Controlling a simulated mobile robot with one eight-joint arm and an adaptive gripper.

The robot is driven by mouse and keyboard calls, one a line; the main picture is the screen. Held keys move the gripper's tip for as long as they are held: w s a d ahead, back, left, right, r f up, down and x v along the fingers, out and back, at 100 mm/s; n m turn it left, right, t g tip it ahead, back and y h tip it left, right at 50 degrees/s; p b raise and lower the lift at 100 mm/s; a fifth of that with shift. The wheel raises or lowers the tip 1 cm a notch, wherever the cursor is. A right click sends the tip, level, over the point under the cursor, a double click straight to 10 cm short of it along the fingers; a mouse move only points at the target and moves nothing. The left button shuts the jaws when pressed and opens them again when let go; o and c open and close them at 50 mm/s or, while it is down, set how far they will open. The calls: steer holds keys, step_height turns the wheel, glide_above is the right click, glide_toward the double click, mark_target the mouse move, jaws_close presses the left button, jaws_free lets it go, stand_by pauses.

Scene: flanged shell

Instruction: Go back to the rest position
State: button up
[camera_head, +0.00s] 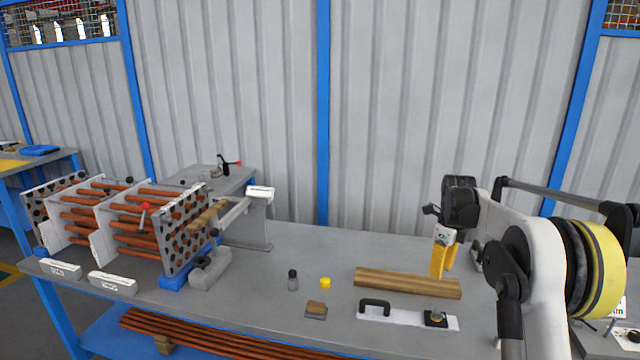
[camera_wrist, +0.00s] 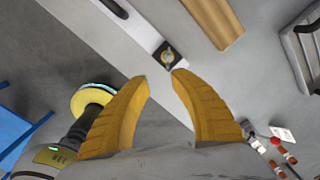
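My gripper (camera_head: 443,262) has yellow fingers and hangs above the right part of the grey bench, pointing down. In the wrist view its two fingertips (camera_wrist: 160,76) are apart with nothing between them. Below it lies a white plate (camera_head: 400,317) with a dark handle (camera_head: 374,306) and a black block with a small knob (camera_head: 436,318). The plate also shows in the wrist view (camera_wrist: 122,32), with the block (camera_wrist: 167,56) just beyond the fingertips. My arm comes in from the right and hides part of the bench there.
A wooden bar (camera_head: 408,282) lies behind the plate. A small wood-topped block (camera_head: 316,309), a yellow cap (camera_head: 325,283) and a dark-topped bottle (camera_head: 293,280) stand mid-bench. A tube bundle with perforated plates (camera_head: 187,232) fills the left. A corrugated wall (camera_head: 420,110) rises behind.

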steer(key=s+a+r+n+t, duration=0.2)
steer(key=s+a+r+n, duration=0.4)
steer(key=s+r+n, duration=0.15)
steer(key=s+a+r+n+t, duration=0.1)
steer(key=s+a+r+n, duration=0.55)
steer(key=s, duration=0.25)
steer(key=s+a+f+n+t, duration=0.1)
steer(key=s+a+f+n, duration=0.1)
steer(key=s+n, duration=0.2)
steer(key=s+a+f+n+t, duration=0.1)
steer(key=s+n, duration=0.4)
steer(key=s, duration=0.5)
steer(key=s+a+f+n+t, duration=0.1)
steer(key=s+a+f+n, duration=0.1)
steer(key=s+n, duration=0.3)
steer(key=shift+s+a+f+t, duration=0.35)
steer(key=shift+s+a, duration=0.4)
steer(key=shift+s, duration=0.3)
